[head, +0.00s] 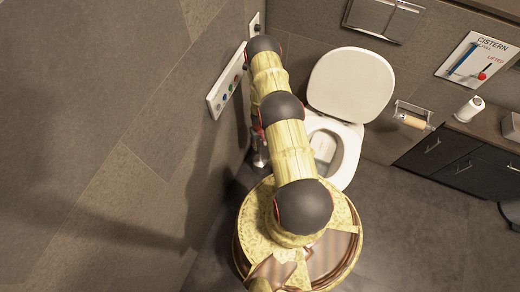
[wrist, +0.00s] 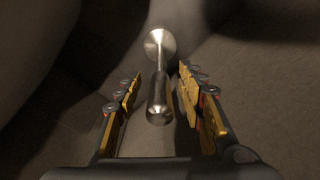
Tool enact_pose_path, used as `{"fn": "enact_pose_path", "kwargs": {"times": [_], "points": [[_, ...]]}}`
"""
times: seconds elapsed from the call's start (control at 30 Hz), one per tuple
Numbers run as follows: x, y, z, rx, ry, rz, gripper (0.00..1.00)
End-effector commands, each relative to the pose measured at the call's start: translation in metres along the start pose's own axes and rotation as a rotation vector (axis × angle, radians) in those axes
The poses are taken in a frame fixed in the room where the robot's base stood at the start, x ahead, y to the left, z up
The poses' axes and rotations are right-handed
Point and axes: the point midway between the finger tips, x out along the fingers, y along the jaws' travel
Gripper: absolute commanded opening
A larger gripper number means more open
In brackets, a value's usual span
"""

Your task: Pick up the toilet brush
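The toilet brush (wrist: 160,104) is a shiny metal piece with a thick rounded end near my gripper, a thin rod and a round disc farther away. In the wrist view it lies between my two fingers, with a visible gap on each side. My gripper (wrist: 158,82) is open around its near end and does not appear to touch it. In the head view a small metal part of the toilet brush (head: 261,157) shows by the left wall, beside the toilet.
The toilet (head: 345,95), lid raised, stands close to the right of my arm. The tiled wall with a white button panel (head: 226,82) is close on the left. A paper holder (head: 411,117) and dark cabinet (head: 455,158) are at right. Floor at lower right is clear.

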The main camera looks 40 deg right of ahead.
Motion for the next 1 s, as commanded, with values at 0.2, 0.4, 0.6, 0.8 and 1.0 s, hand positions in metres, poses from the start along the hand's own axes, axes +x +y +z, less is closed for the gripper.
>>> {"fn": "enact_pose_path", "kwargs": {"times": [0.2,0.4,0.6,0.8,1.0], "points": [[-0.0002,0.0,0.0001,0.0,0.0,0.0,0.27],[-0.0001,0.0,0.0001,0.0,0.0,0.0,0.15],[-0.0002,0.0,0.0,0.0,0.0,0.0,0.04],[-0.0002,0.0,0.0001,0.0,0.0,0.0,0.0],[-0.0003,0.0,-0.0001,0.0,0.0,0.0,0.0]]}}
